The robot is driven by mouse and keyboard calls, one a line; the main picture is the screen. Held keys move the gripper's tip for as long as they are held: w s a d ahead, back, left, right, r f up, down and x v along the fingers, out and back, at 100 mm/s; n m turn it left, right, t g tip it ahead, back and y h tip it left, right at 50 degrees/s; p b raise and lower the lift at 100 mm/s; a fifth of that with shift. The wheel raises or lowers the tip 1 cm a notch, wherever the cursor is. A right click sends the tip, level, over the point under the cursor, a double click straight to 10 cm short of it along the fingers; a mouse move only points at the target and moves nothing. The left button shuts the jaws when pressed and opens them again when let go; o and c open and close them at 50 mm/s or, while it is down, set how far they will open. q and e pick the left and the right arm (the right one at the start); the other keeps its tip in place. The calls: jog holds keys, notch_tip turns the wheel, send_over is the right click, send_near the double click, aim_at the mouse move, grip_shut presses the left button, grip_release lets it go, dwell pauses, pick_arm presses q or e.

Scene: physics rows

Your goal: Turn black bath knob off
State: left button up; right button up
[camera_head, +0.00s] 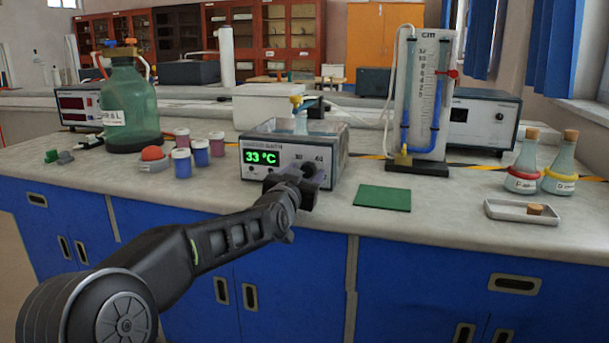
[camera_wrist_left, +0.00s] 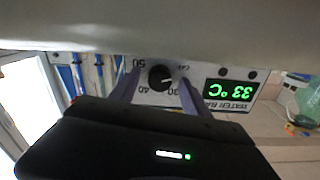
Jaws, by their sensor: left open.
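The water bath (camera_head: 262,158) is a grey box on the bench with a green display reading 33 °C. Its black knob (camera_wrist_left: 161,77) sits on the front panel beside the display, with a pale pointer line and scale marks such as 30, 40 and 50 around it. My left gripper (camera_head: 307,180) is at the right of the panel, in front of the knob, and hides part of it in the head view. In the left wrist view, which is upside down, its fingers are open, one on each side of the knob. I cannot tell whether they touch it. My right gripper is not in view.
A large green bottle (camera_head: 130,108) and small jars (camera_head: 201,153) stand left of the bath. A green mat (camera_head: 383,198) and a tube stand (camera_head: 420,105) are to the right. Two flasks (camera_head: 524,165) and a tray (camera_head: 520,211) are at the far right.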

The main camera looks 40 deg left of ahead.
pick_arm(q)
jog(key=shift+c, duration=0.2)
grip_shut()
jog(key=shift+d+f+n+b, duration=0.1)
jog(key=shift+n+b, duration=0.7)
jog(key=shift+o, duration=0.2)
grip_release()
